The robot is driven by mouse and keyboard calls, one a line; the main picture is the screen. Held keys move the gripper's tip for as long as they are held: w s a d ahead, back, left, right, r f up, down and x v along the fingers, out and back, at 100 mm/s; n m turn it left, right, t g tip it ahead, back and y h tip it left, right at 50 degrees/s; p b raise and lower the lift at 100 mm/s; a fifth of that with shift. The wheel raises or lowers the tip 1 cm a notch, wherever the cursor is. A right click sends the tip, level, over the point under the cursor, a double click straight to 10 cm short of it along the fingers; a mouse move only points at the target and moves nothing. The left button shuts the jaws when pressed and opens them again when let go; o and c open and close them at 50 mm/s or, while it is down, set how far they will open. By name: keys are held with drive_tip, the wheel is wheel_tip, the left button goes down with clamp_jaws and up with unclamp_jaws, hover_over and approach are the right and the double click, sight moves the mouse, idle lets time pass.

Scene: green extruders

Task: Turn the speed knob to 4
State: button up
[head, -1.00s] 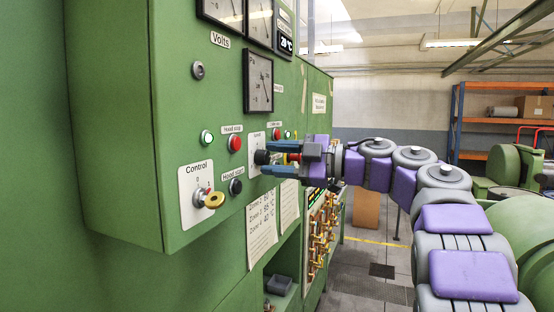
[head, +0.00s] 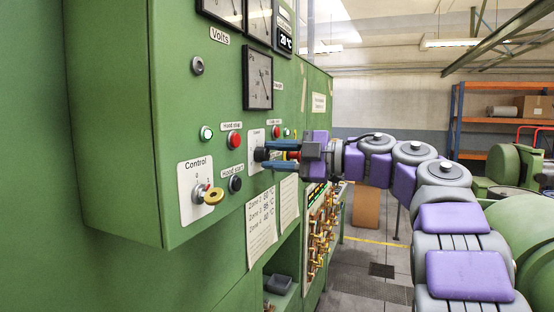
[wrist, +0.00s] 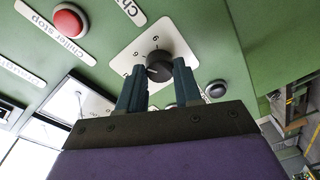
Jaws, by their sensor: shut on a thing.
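The black speed knob (head: 261,154) sits on a white dial plate on the green cabinet front. In the wrist view the knob (wrist: 158,66) stands in the middle of its white plate (wrist: 126,58), which is seen turned and carries small numbers. Which number the knob points at is too small to tell. My gripper (head: 271,155) reaches in from the right, its two blue-grey fingers at the knob. In the wrist view the fingers of my gripper (wrist: 158,82) lie on either side of the knob, shut on it, and hide part of its lower edge.
A red stop button (head: 234,141) and a black button (head: 235,184) are left of the knob. A control switch with a yellow key tag (head: 213,196) juts out at lower left. Another red button (head: 276,132) is close above my gripper. Brass fittings (head: 320,225) stand below right.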

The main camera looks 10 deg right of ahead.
drive_tip(key=n+b, duration=0.2)
drive_tip(key=n, duration=0.4)
drive_tip(key=shift+f, duration=0.15)
drive_tip(key=shift+f+n+h+b, duration=0.1)
drive_tip(key=shift+n+h+b, duration=0.35)
drive_tip(key=shift+n, duration=0.75)
drive_tip(key=shift+s+a+n+b, duration=0.1)
drive_tip(key=shift+n+b, duration=0.25)
drive_tip(key=shift+n, duration=1.05)
drive_tip(key=o, duration=0.8)
drive_tip(key=shift+c, duration=0.2)
drive_tip(key=shift+o, duration=1.4)
drive_tip(key=shift+w, duration=0.2)
drive_tip(key=shift+s+r, duration=0.15)
drive_tip(key=shift+r, duration=0.05)
drive_tip(key=shift+s, duration=0.1)
drive_tip(key=v, duration=1.7)
drive_tip(key=shift+d+p, duration=0.25)
drive_tip(key=shift+p, duration=0.2)
